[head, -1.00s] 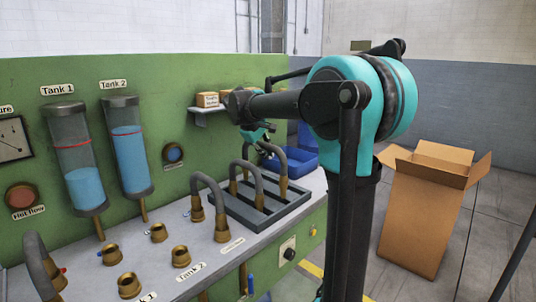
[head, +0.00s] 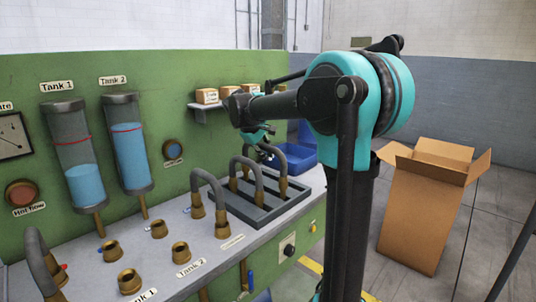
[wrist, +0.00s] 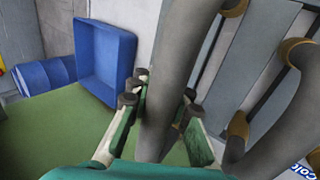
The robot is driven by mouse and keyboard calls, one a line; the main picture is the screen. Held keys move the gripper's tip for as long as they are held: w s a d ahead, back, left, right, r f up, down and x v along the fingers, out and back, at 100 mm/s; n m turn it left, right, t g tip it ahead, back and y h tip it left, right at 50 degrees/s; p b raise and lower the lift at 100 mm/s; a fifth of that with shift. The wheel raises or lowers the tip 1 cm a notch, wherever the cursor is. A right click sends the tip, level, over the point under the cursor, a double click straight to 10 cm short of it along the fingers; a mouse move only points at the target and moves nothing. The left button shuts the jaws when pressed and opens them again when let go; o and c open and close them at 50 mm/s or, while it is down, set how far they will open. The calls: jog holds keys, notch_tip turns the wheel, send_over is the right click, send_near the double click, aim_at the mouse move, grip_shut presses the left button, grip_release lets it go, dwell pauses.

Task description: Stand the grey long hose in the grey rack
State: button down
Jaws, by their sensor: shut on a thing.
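My gripper (wrist: 160,112) is shut on a grey hose (wrist: 166,75), which passes between its fingers in the wrist view. In the head view the gripper (head: 264,148) is at the back of the grey rack (head: 233,208). The held hose (head: 281,163) bends over, and its brass end (head: 283,188) points down at the rack's right part. I cannot tell whether that end sits in a slot or just above it. Another grey hose (head: 241,160) stands arched in the rack, just left of the held one. The held hose's other end is hidden.
A third arched hose (head: 207,175) stands left of the rack, near brass fittings (head: 180,252) on the worktop. A blue bin (head: 296,160) lies behind the rack; it also shows in the wrist view (wrist: 103,58). Small boxes (head: 207,96) sit on a wall shelf.

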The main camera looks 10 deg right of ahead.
jog(key=shift+f, duration=1.1)
jog(key=c, duration=1.3)
grip_release()
